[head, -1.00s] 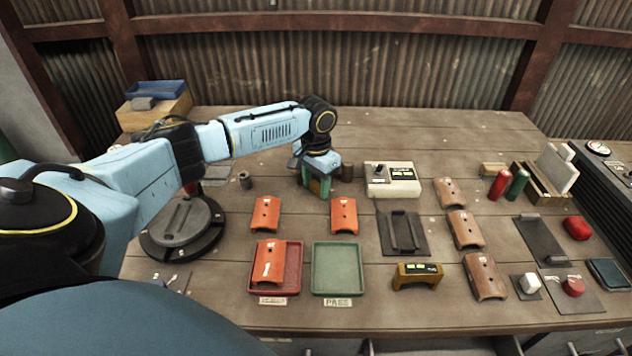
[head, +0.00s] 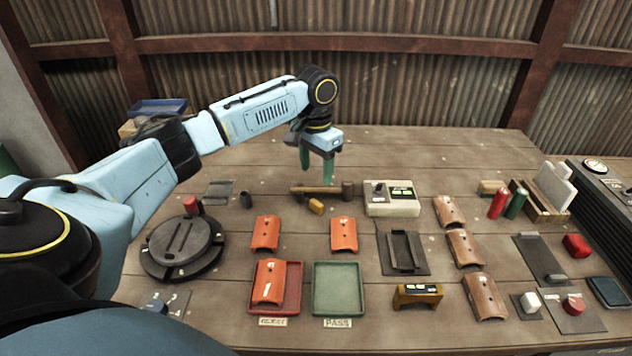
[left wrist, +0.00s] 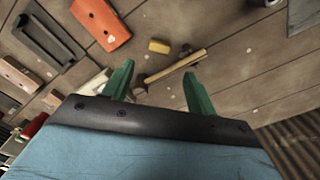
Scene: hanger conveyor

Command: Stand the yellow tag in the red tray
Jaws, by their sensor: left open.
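The yellow tag (head: 316,206) is a small yellow block lying on the table, just in front of the hammer's wooden handle. It also shows in the left wrist view (left wrist: 159,46), beyond my fingertips. The red tray (head: 294,298) is at the front of the table, left of the green tray, with an orange curved plate (head: 268,281) lying in it. My left gripper (head: 316,174) is open and empty, its green fingers pointing down above the table, behind and above the tag. Its two fingers also show apart in the left wrist view (left wrist: 158,78). My right gripper is not in view.
The hammer (head: 318,190) lies right behind the tag. Two orange plates (head: 266,232) (head: 344,234) lie between the tag and the trays. The green tray (head: 338,312) is empty. A cream meter box (head: 391,204) stands right of the hammer. A round dark turntable (head: 182,245) is at left.

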